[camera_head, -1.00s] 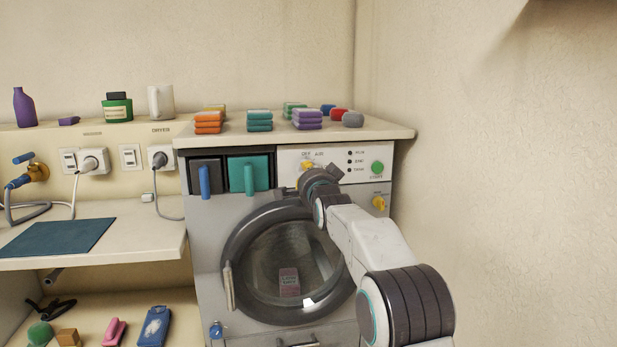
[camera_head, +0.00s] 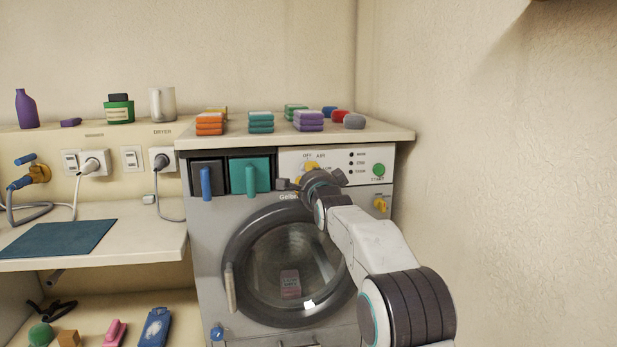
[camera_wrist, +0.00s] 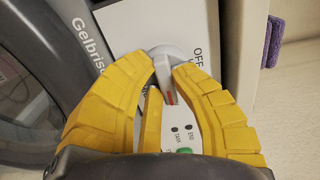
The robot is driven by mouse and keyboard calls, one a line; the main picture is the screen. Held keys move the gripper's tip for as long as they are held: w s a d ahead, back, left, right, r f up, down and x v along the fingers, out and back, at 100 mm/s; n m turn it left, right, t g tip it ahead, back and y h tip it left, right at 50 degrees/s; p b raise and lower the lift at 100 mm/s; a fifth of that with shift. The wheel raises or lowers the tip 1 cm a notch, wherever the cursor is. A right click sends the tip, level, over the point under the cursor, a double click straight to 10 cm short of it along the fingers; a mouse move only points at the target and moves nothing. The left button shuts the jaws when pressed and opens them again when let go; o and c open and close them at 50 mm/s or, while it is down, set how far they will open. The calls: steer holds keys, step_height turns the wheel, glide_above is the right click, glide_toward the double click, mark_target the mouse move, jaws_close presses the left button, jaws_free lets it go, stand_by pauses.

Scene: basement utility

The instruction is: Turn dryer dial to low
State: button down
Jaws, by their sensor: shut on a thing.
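The dryer (camera_head: 205,260) has a white control panel (camera_head: 290,158) with OFF, AIR and a partly covered label. In the wrist view the dial (camera_wrist: 167,68) is pale grey with a raised grip bar, and a red mark (camera_wrist: 171,98) shows at the bar's end. My gripper (camera_wrist: 166,66) has its yellow fingers shut on the dial, one on each side. In the head view my gripper (camera_head: 309,172) is at the panel, and its fingers and hand hide the dial. The OFF label is beside the dial in the wrist view. Which setting the dial points to, I cannot tell.
A green START button (camera_head: 378,170) and a yellow knob (camera_head: 380,204) are right of my gripper. A teal handle (camera_head: 251,178) and a blue handle (camera_head: 206,182) are left. The round door (camera_head: 285,260) is below. Several folded cloth stacks (camera_head: 308,121) lie on top.

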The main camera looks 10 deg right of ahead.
steer(key=shift+r, duration=0.1)
steer(key=c, duration=1.1)
jaws_free()
steer(key=shift+o, duration=0.2)
steer(key=s, duration=1.2)
steer(key=s+r+n+g+p, duration=0.1)
steer(key=s+n+g+p, duration=0.6)
steer(key=s+p, duration=0.7)
steer(key=s+r+n+g+p, duration=0.2)
steer(key=s+n+g+p, duration=0.5)
steer(key=s, duration=2.1)
steer(key=n+p, duration=0.4)
steer(key=p, duration=0.3)
steer(key=shift+d+g, duration=0.3)
